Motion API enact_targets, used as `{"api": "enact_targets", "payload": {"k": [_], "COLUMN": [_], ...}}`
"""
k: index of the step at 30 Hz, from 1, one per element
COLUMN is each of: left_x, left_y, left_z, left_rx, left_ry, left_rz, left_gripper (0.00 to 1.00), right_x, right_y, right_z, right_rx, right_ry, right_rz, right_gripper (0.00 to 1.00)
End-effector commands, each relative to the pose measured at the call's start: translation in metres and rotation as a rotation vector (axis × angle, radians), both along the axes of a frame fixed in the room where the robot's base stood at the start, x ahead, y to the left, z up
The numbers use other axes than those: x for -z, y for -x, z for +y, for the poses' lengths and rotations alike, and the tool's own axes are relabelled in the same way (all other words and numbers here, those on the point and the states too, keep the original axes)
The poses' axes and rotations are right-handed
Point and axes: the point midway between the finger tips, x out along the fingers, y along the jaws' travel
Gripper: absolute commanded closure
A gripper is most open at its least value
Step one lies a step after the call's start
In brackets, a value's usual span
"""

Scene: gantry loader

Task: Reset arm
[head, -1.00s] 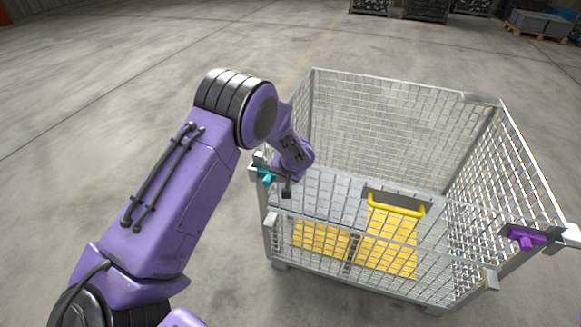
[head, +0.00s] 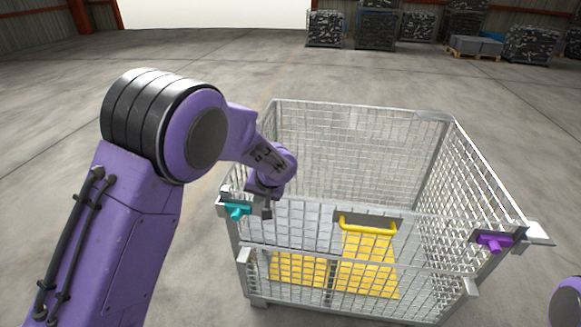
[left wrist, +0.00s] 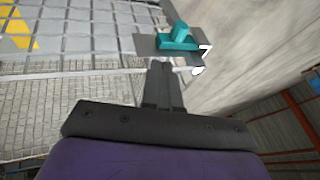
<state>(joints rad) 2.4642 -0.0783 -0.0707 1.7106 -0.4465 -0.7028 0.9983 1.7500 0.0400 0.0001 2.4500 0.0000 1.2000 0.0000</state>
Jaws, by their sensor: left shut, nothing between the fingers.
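My left arm comes in from the left of the head view. Its gripper (head: 264,205) is at the near left corner of the wire mesh crate (head: 440,225), just right of a teal latch (head: 237,211). In the left wrist view the gripper (left wrist: 161,70) has its fingers together with nothing between them. There the teal latch (left wrist: 178,38) sits on a grey plate just past the fingertips. I cannot tell whether they touch. My right gripper is out of view.
The crate's front has a yellow handle (head: 368,228), and yellow panels (head: 368,265) show through the mesh. A purple latch (head: 494,241) sits at the right corner. Filled mesh crates (head: 376,30) and a pallet (head: 474,46) stand far back. Open concrete floor lies around the crate.

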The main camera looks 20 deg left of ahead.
Motion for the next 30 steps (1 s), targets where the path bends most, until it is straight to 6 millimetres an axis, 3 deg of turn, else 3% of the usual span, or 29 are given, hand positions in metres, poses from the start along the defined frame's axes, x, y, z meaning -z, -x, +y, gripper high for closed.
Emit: {"api": "enact_targets", "payload": {"k": [5, 8, 11, 14, 17, 18, 21, 24, 27, 30], "left_x": [0.0, 0.005, 0.025, 0.072, 0.128, 0.152, 0.199, 0.231, 0.252, 0.268], "left_y": [-0.002, -0.018, -0.023, -0.004, 0.04, 0.067, 0.143, 0.222, 0.288, 0.331], "left_z": [-0.001, -0.019, -0.05, -0.072, -0.075, -0.07, -0.052, -0.035, -0.03, -0.031], "left_rx": [0.029, 0.114, 0.197, 0.207, 0.142, 0.096, -0.022, -0.124, -0.19, -0.213], "left_ry": [0.001, 0.082, 0.229, 0.357, 0.408, 0.404, 0.339, 0.264, 0.231, 0.227], "left_rz": [0.003, -0.077, -0.21, -0.332, -0.425, -0.448, -0.454, -0.389, -0.28, -0.18], "left_gripper": [1.0, 1.0, 1.0, 1.0, 1.0, 1.0, 1.0, 1.0, 1.0, 1.0], "right_x": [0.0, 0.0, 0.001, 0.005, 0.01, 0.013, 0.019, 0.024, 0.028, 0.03], "right_y": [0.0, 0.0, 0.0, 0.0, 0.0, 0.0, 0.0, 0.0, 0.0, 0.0], "right_z": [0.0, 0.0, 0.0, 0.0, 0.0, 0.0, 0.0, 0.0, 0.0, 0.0], "right_rx": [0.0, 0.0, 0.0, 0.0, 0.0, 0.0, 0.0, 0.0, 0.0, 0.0], "right_ry": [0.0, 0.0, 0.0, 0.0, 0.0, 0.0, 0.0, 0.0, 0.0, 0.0], "right_rz": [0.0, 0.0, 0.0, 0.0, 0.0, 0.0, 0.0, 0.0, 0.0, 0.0], "right_gripper": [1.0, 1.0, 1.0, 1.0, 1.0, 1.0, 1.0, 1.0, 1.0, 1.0]}}
